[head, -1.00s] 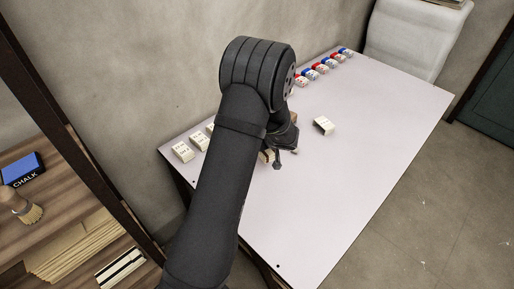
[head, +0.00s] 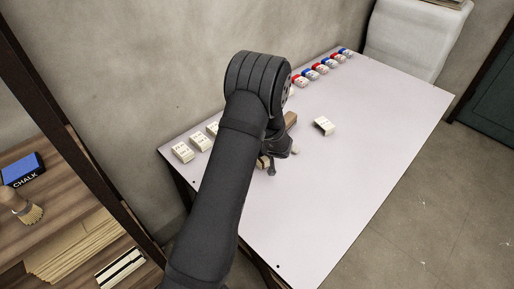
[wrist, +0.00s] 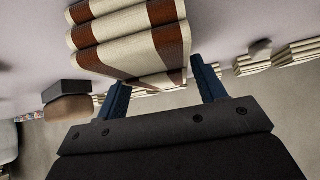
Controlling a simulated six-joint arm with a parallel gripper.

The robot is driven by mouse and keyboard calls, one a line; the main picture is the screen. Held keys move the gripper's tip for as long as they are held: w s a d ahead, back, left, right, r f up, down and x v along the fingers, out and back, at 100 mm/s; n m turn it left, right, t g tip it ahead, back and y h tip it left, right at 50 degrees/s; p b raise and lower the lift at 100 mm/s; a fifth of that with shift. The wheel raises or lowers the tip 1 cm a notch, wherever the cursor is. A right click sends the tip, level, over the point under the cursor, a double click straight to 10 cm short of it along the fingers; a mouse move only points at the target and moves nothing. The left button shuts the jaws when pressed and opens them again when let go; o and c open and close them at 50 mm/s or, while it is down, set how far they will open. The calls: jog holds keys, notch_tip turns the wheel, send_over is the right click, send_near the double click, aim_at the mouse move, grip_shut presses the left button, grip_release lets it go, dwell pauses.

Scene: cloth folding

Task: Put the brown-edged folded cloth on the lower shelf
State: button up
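The brown-edged folded cloth (wrist: 130,45) is cream with broad brown bands and fills the upper middle of the wrist view, very close. My gripper (wrist: 162,90) is open, its two blue fingers spread apart near the cloth's lower edge. I cannot tell whether they touch it. In the head view my gripper (head: 273,163) is low over the white table, mostly hidden by my arm. A small cream piece (head: 262,163) shows beside it, probably this cloth. A wooden shelf (head: 75,243) stands at the left; I cannot tell whether it is the lower one.
Other folded cloths (head: 183,152) lie along the table's left side. Red and blue items (head: 320,69) line the back. A chalk box (head: 22,170) and brush (head: 20,205) occupy the shelf. The table's right side is clear.

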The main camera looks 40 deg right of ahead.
jog(key=shift+o, duration=0.6)
jog(key=v, duration=1.6)
jog(key=shift+s, duration=0.25)
jog(key=shift+o, duration=0.5)
jog(key=shift+s+r, duration=0.35)
jog(key=shift+s, duration=0.1)
